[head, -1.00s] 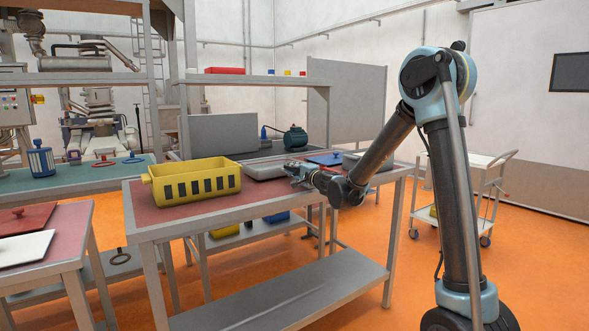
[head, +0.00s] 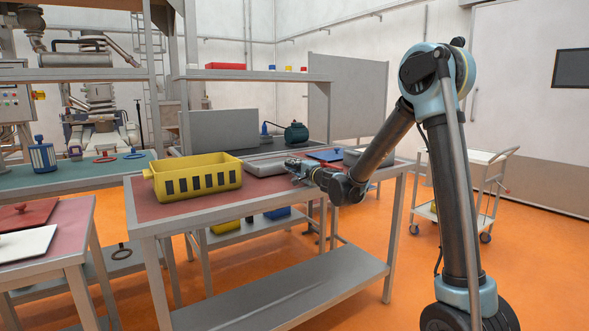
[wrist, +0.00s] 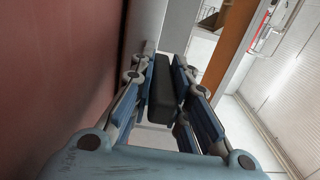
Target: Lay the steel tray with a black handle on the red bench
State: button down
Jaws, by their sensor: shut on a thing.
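The steel tray (head: 262,168) lies flat on or just above the red bench (head: 150,207), behind and right of the yellow crate. In the head view my gripper (head: 293,165) is at the tray's right end, low over the bench top. In the wrist view my gripper (wrist: 163,88) is shut on the tray's black handle (wrist: 164,92), which stands between the two blue finger pads. The bench's red top (wrist: 55,60) fills the left of that view. I cannot tell whether the tray touches the bench.
The yellow slotted crate (head: 197,179) stands on the bench, left of the tray. A blue flat thing (head: 327,155) and a grey tray (head: 365,158) lie beyond my wrist. A white trolley (head: 480,180) stands at the right. The bench's front left is bare.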

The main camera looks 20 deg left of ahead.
jog(key=shift+f, duration=0.25)
dwell(0.3)
jog(key=c, duration=1.4)
grip_release()
jog(key=shift+c, duration=0.2)
jog(key=v, duration=1.2)
